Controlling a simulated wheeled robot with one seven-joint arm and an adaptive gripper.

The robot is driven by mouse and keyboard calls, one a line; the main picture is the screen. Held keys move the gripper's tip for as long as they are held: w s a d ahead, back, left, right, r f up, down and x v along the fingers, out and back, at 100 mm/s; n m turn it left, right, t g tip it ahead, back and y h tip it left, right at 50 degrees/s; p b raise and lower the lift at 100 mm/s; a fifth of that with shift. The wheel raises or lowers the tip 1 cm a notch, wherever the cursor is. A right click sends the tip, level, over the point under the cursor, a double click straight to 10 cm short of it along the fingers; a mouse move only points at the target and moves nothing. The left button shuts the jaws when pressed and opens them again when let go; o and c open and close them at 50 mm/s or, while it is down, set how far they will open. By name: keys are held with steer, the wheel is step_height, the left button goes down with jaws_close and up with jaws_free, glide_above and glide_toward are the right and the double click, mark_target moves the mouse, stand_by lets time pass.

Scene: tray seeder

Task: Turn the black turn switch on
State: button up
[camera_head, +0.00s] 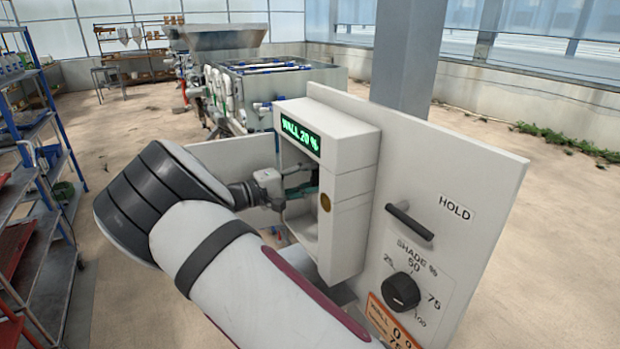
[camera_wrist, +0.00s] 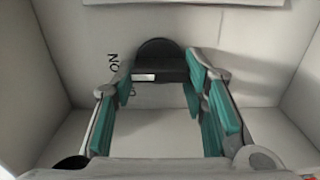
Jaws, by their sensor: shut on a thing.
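The black turn switch (camera_wrist: 158,52) sits on the back wall inside the white box's recess in the wrist view. A white mark lies across the left half of its grip. The letters "ON" (camera_wrist: 113,63) are printed sideways to its left, and another label below is partly hidden by a finger. My gripper (camera_wrist: 160,80) reaches into the recess with its teal-padded fingers on either side of the switch, shut on it. In the head view my gripper (camera_head: 300,188) enters the white box (camera_head: 347,210) from the left; the switch is hidden there.
The box's green display (camera_head: 300,134) reads "WALL 20 %". On the panel to its right are a black handle (camera_head: 409,221) by "HOLD" and a black shade dial (camera_head: 401,292). The recess walls stand close around my gripper. Shelves (camera_head: 35,180) stand at the left.

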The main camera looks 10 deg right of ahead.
steer(key=o, duration=1.2)
steer(key=shift+c, duration=0.2)
steer(key=v, duration=1.2)
